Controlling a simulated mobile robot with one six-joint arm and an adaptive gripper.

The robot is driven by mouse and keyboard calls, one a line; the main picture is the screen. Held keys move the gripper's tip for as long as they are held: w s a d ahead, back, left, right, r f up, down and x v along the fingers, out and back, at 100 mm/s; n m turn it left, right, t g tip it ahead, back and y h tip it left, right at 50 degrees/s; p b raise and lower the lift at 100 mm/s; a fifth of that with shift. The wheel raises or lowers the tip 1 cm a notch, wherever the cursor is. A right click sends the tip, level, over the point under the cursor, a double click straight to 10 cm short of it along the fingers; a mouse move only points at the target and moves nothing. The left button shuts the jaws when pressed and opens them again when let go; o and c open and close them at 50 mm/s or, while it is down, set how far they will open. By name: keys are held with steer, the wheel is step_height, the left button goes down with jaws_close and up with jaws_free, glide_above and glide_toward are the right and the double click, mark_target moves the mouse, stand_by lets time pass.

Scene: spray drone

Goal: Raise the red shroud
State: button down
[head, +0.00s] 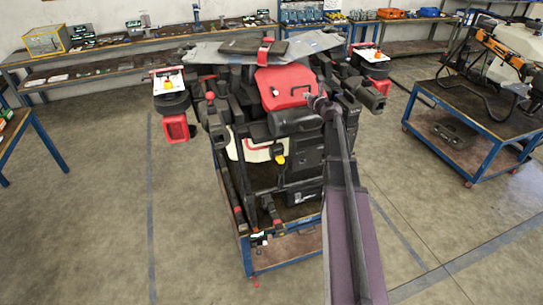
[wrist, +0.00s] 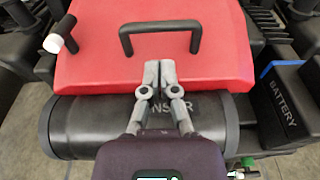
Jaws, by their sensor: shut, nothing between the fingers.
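The red shroud (head: 284,85) lies on top of the drone, which stands on a blue-framed cart. In the wrist view the red shroud (wrist: 90,62) fills the upper middle, with a black bar handle (wrist: 160,27) across its top. My gripper (wrist: 159,64) is shut and empty, over the shroud's near part, with its fingertips just short of the handle. I cannot tell whether the fingertips touch the shroud. In the head view my gripper (head: 314,101) is at the shroud's right side, small and partly hidden by my arm.
A black cylinder (wrist: 75,125) lies below the shroud's near edge. A box marked BATTERY (wrist: 285,98) sits to the right. A white-tipped black peg (wrist: 54,43) is at the left. Another cart (head: 470,150) stands at right; the floor at left (head: 100,210) is clear.

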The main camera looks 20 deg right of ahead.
mark_target(287, 120)
steer(key=s, duration=0.3)
steer(key=s+r, duration=0.1)
steer(key=s, duration=0.1)
steer(key=shift+p, duration=0.4)
steer(key=a+f+n+y+b, duration=0.1)
steer(key=a+f+n, duration=0.1)
steer(key=a, duration=0.1)
steer(key=s+a+f+n+g+y+b, duration=0.1)
steer(key=a+f+n, duration=0.1)
steer(key=a+n, duration=0.1)
steer(key=s+a+f+n+g+b, duration=0.1)
steer(key=a+f+n, duration=0.1)
steer(key=a, duration=0.1)
steer(key=shift+s+a+f+n+y, duration=0.15)
steer(key=shift+s+f+n+y, duration=0.1)
steer(key=shift+n+y, duration=0.15)
steer(key=s+a+f+n+g+y+b, duration=0.1)
steer(key=s+a+f+n+g+b, duration=0.3)
steer(key=a+f+n, duration=0.5)
steer(key=shift+s+a+f+n+g+b, duration=0.3)
steer(key=shift+s+a+g, duration=0.2)
steer(key=shift+s, duration=0.6)
